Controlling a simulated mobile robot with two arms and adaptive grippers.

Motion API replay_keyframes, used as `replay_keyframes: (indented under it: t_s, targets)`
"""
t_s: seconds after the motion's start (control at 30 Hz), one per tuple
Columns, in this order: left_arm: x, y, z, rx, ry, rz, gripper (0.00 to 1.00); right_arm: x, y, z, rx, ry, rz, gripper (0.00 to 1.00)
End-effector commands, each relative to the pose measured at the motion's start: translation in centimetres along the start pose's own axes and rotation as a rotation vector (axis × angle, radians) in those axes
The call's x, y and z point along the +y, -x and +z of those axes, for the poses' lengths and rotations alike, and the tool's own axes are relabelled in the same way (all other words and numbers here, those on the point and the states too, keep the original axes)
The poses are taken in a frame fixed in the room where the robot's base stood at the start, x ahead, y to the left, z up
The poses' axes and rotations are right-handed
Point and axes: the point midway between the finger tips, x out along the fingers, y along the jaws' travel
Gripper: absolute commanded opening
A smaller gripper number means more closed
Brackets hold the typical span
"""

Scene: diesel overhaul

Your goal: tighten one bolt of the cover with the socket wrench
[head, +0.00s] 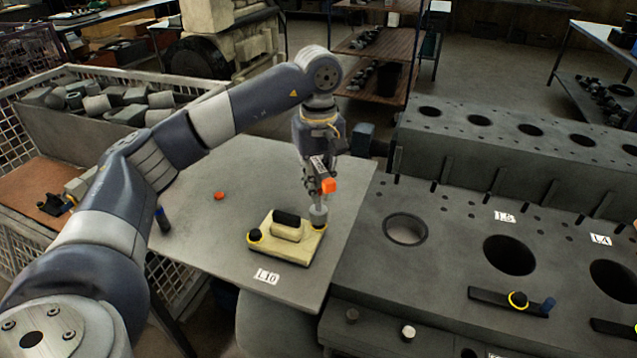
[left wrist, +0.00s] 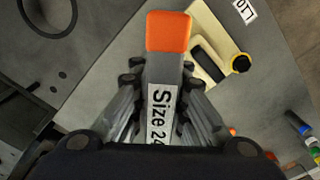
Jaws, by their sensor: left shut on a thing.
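The cream cover (head: 270,258) lies on the grey table by the L10 label, with a black grip on top. A dark bolt with a yellow ring (head: 255,235) is at its left corner. Another yellow ring (head: 319,227) shows at its right corner. My left gripper (head: 318,182) is shut on the socket wrench (head: 329,186), which has an orange end and a grey socket. The socket appears over the right corner bolt; I cannot tell whether it is seated. In the left wrist view the wrench (left wrist: 168,32) reads "Size 24", with the cover (left wrist: 191,24) beyond it.
The grey engine block (head: 450,270) with large round bores stands right of the table (head: 215,245). A mesh crate (head: 185,84) of grey parts stands behind.

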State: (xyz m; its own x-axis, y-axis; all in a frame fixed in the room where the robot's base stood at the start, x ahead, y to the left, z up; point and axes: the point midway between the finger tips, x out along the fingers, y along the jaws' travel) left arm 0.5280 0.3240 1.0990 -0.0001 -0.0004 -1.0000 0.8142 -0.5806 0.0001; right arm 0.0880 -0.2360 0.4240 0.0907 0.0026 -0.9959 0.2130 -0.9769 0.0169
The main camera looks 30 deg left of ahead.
Motion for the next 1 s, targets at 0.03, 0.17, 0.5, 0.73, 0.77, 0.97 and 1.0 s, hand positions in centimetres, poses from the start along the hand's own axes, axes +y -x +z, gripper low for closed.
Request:
replay_keyframes:
  t_s: [0.03, 0.17, 0.5, 0.73, 0.77, 0.97, 1.0]
  targets:
    - [0.03, 0.10, 0.01, 0.000, 0.030, 0.001, 0.00, -0.02, 0.09, -0.02, 0.000, 0.000, 0.000, 0.40]
    - [0.02, 0.09, 0.00, 0.001, 0.120, 0.001, 0.00, -0.02, 0.18, -0.03, 0.000, 0.000, 0.000, 0.40]
    - [0.03, 0.12, 0.00, 0.001, 0.353, 0.002, 0.00, -0.03, 0.44, -0.06, 0.000, 0.000, 0.000, 0.40]
    - [0.03, 0.12, 0.00, 0.000, 0.511, 0.002, 0.00, -0.03, 0.62, -0.08, 0.000, 0.000, -0.001, 0.40]
    - [0.03, 0.12, 0.00, 0.000, 0.532, 0.002, 0.00, -0.03, 0.65, -0.09, 0.000, 0.000, -0.001, 0.40]
    - [0.02, 0.11, 0.01, 0.000, 0.669, 0.001, 0.00, -0.05, 0.81, -0.11, 0.001, 0.000, -0.001, 0.40]
    - [0.03, 0.11, 0.01, 0.000, 0.697, 0.001, 0.00, -0.06, 0.85, -0.12, 0.001, 0.000, -0.001, 0.40]
